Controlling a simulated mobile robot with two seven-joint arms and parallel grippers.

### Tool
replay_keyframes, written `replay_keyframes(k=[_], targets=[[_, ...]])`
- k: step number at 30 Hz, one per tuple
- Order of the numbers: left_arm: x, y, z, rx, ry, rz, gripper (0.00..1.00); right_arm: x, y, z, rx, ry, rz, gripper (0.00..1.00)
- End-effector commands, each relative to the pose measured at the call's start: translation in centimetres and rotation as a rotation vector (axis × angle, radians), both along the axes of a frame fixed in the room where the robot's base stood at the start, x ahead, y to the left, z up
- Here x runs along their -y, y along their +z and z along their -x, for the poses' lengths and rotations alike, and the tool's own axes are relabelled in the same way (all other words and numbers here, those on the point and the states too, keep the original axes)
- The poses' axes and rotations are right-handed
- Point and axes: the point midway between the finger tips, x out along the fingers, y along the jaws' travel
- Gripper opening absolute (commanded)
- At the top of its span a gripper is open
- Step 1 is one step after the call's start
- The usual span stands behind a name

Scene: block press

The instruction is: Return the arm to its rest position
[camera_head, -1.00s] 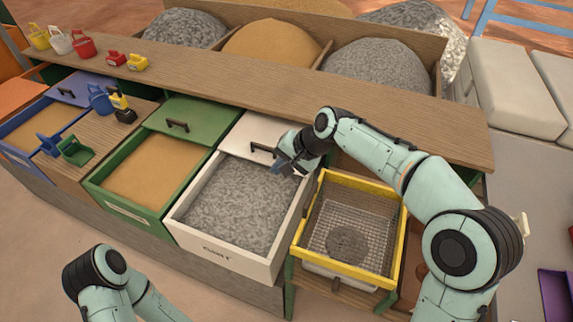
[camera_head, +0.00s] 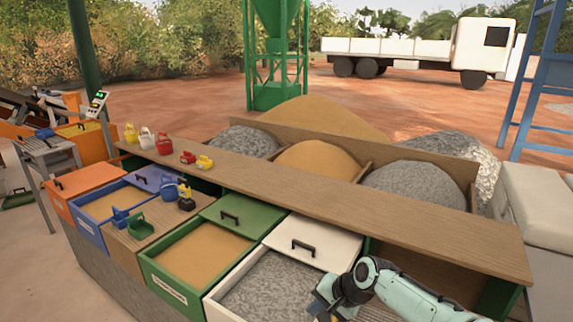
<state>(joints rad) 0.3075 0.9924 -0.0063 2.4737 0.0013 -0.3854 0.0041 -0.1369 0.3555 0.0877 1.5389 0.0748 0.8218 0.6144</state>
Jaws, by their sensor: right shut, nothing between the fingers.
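My right gripper (camera_head: 322,301) is at the bottom of the head view, at the right side of the white drawer (camera_head: 209,308) of grey gravel (camera_head: 268,287). Its fingers are shut and I see nothing held in them. My right arm (camera_head: 415,298) comes in from the lower right, and most of it is below the picture. My left arm and left gripper are out of view.
A long wooden shelf (camera_head: 400,226) runs behind the drawers, with small coloured scoops at its left end. A green drawer (camera_head: 166,291) of sand is left of the white one. Bins with heaped gravel and sand stand behind. A truck (camera_head: 420,50) is far back.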

Motion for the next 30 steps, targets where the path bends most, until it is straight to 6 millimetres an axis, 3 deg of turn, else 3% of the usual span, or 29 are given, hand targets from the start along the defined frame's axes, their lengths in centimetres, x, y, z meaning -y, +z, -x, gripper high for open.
replay_keyframes(k=[1,5,10,14,18,21,24,27,30], targets=[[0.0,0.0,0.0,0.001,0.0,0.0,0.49,0.5,-4.4,0.4,-0.039,0.004,0.024,0.0],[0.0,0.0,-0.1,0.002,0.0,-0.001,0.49,1.6,-12.6,1.6,-0.072,0.021,0.07,0.0],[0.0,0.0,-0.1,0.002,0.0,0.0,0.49,3.2,-23.0,5.9,-0.121,0.056,0.124,0.0],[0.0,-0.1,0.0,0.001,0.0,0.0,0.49,4.3,-30.1,11.3,-0.165,0.095,0.16,0.0],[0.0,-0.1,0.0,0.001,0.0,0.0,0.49,5.2,-36.4,19.3,-0.219,0.148,0.187,0.0],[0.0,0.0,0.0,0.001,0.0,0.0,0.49,5.4,-39.0,24.9,-0.248,0.185,0.196,0.0],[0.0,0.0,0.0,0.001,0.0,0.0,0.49,5.3,-40.2,29.1,-0.267,0.216,0.2,0.0],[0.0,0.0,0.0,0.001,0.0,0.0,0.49,5.2,-40.6,31.7,-0.275,0.236,0.2,0.0],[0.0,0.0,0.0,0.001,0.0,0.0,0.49,5.2,-40.7,32.5,-0.275,0.243,0.202,0.0]])
